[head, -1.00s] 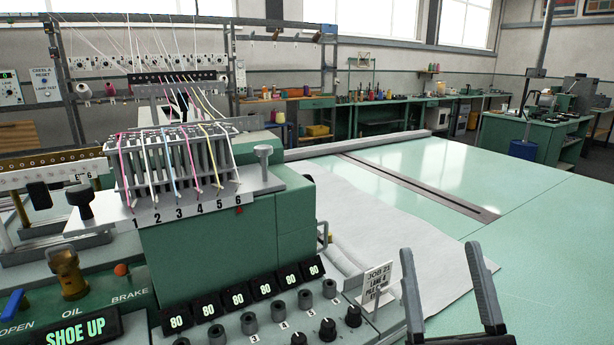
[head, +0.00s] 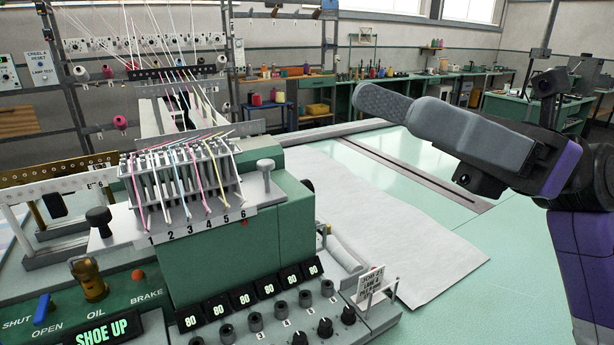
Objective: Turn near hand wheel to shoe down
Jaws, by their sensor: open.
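The green tufting machine (head: 275,225) stands at centre left, with yarns running through its guides numbered 1 to 6. A display (head: 100,331) at its lower left reads "SHOE UP". My gripper (head: 385,104) is at the upper right, raised above the pale green table and pointing left. It is seen side-on, with its fingers overlapping, open and with nothing visible between them. It is apart from the machine, to its right.
A white cloth (head: 390,230) lies on the table (head: 500,270) beside the machine. A small job sign (head: 371,285) and a row of dark knobs (head: 325,327) stand at the front edge. A blue lever (head: 42,309) and brass oil cup (head: 90,279) are at left. Benches line the back.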

